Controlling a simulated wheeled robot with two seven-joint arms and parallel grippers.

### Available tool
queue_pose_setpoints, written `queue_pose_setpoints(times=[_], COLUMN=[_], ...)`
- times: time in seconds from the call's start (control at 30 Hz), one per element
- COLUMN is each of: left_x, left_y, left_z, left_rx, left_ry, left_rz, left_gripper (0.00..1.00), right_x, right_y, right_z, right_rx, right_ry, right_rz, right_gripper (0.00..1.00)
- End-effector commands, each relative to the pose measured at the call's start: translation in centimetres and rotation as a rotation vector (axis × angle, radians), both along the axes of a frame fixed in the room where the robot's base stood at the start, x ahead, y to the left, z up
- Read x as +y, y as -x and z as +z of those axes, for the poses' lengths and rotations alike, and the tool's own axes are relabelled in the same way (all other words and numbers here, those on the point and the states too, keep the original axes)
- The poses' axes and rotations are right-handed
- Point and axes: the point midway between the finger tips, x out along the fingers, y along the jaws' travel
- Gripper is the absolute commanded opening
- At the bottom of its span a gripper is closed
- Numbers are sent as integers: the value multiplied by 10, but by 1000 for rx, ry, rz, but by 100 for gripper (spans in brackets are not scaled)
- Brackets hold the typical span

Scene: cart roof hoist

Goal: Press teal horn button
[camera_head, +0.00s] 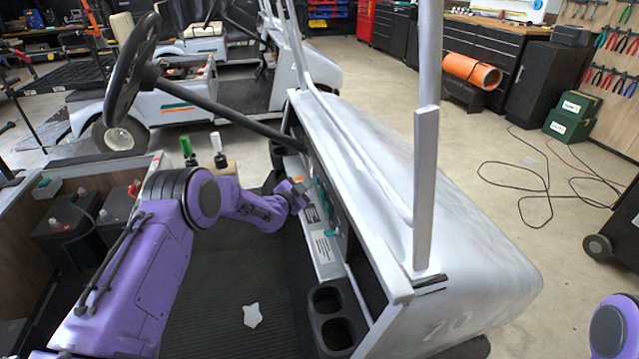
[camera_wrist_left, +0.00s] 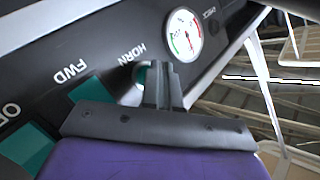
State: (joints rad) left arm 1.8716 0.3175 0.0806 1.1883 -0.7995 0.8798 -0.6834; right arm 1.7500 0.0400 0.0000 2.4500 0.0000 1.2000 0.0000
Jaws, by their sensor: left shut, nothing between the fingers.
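The teal horn button (camera_wrist_left: 141,75) sits on the dark dash panel (camera_wrist_left: 105,58) below the printed word HORN in the left wrist view. It is mostly hidden behind the fingers of my left gripper (camera_wrist_left: 160,70), and only a sliver of teal shows. The fingers are shut and empty, with their tips at the button; I cannot tell whether they touch it. In the head view my left gripper (camera_head: 307,187) reaches the cart's dash from the left. The button cannot be made out there. My right gripper is out of view.
Teal FWD switch (camera_wrist_left: 88,92) and a round gauge (camera_wrist_left: 183,35) flank the button. In the head view, the steering wheel (camera_head: 121,72) and its column pass above my left arm. Cup holders (camera_head: 337,327) are nearer. The roof post (camera_head: 426,180) rises at right.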

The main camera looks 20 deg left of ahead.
Motion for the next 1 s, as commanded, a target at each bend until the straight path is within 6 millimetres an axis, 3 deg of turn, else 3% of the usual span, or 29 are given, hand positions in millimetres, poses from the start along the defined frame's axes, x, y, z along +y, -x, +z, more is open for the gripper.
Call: queue_pose_setpoints(times=[0.67, 1.0], left_x=[-5, 7], left_y=[-3, 5], left_z=[1, 2], left_rx=[-1, -1], left_ry=[-1, -1], left_rz=[-2, -1], left_gripper=[0, 0], right_x=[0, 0], right_y=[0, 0], right_z=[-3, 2], right_rx=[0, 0], right_ry=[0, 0], right_rz=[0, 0], right_gripper=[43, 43])
